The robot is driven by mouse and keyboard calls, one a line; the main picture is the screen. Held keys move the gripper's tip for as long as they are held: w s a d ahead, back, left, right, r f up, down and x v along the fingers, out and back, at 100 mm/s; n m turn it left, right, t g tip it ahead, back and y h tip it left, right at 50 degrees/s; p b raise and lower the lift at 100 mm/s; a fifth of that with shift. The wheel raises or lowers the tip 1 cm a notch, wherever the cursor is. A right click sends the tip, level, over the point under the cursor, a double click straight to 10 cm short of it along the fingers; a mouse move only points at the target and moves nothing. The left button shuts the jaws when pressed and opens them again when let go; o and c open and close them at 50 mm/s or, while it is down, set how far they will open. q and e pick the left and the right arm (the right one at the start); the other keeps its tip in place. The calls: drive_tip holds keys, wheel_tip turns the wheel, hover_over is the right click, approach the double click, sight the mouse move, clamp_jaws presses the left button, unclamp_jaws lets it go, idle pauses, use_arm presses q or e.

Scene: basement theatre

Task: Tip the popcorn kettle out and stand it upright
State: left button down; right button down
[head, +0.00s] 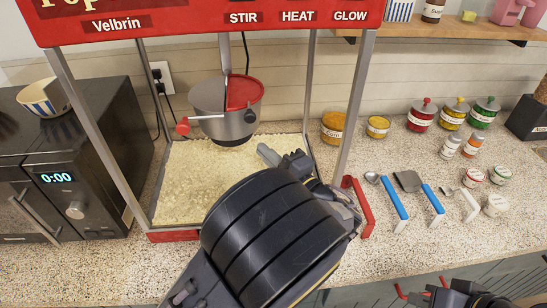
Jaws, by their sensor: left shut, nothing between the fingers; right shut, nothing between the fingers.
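The popcorn kettle (207,97) is a grey metal pot with a red half lid (244,91). It hangs upright from a rod inside the popcorn machine (61,84), with a red-knobbed handle (183,126) sticking out to its left. Its inside is mostly hidden. My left gripper (274,154) is shut and empty, below and right of the kettle and apart from it, by the machine's open front. My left forearm hides part of the machine's floor. My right gripper (424,293) is low at the bottom right edge, far from the kettle, shut and partly cut off.
Popcorn (195,175) covers the machine's floor. A black microwave (68,150) with a striped bowl (44,98) stands left. Right of the machine lie a red handle (359,207), scoops and a spatula (408,181); several jars (422,114) stand behind. The counter front (80,275) is clear.

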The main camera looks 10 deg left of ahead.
use_arm(q)
drive_tip(key=p+x, duration=0.1)
drive_tip(key=x, duration=0.4)
drive_tip(key=shift+a+f, duration=0.1)
idle(0.3)
